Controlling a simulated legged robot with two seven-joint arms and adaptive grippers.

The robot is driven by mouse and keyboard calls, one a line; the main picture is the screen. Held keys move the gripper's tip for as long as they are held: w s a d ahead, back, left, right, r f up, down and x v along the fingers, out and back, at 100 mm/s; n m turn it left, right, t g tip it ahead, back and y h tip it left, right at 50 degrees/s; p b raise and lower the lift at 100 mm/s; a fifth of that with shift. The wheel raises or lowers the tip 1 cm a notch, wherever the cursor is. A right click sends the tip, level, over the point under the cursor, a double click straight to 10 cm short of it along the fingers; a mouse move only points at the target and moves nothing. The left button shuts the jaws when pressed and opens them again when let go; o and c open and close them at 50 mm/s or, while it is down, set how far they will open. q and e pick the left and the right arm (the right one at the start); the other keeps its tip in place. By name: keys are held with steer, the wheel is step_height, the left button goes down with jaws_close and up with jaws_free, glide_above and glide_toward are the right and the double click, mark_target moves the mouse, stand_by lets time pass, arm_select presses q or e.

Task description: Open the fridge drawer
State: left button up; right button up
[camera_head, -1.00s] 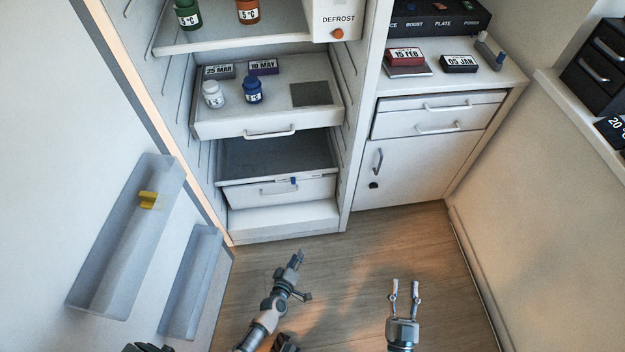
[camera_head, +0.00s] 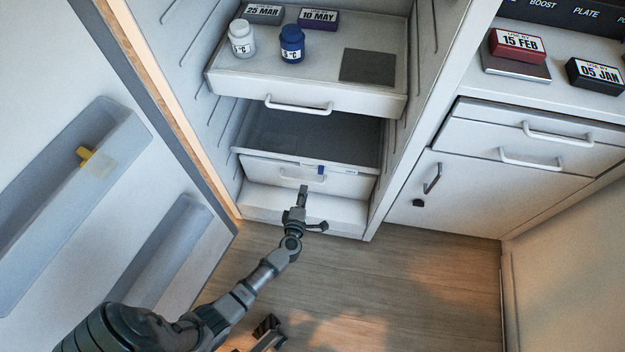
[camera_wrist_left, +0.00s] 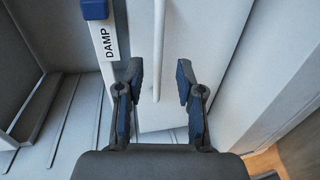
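The lower fridge drawer (camera_head: 345,182) has a pale front, a bar handle (camera_head: 285,178) and a blue slider (camera_head: 320,170) on its top strip. It sits in the fridge below an upper drawer (camera_head: 340,101). My left gripper (camera_head: 306,208) is in front of the lower drawer's front, near the handle. In the left wrist view my left gripper (camera_wrist_left: 158,80) is open, with the handle (camera_wrist_left: 158,45) showing between its fingers; nothing is gripped. The blue slider (camera_wrist_left: 95,9) and DAMP label (camera_wrist_left: 109,42) are beside it.
The open fridge door (camera_head: 40,130) with its bins (camera_head: 65,205) stands at the left. A cabinet (camera_head: 470,195) stands right of the fridge. A white jar (camera_head: 241,40) and a blue jar (camera_head: 291,45) stand on the upper drawer. The floor (camera_head: 400,280) is clear.

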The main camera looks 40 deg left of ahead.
mark_target(307, 181)
arm_select(q)
steer(key=x, duration=0.1)
steer(key=b+x, duration=0.1)
steer(key=x, duration=0.1)
steer(key=b+x, duration=0.1)
steer(key=x, duration=0.1)
steer(key=shift+f, duration=0.3)
steer(key=shift+w+a+r, duration=0.2)
steer(key=shift+w+a, duration=0.1)
steer(key=shift+w, duration=0.35)
jaws_close()
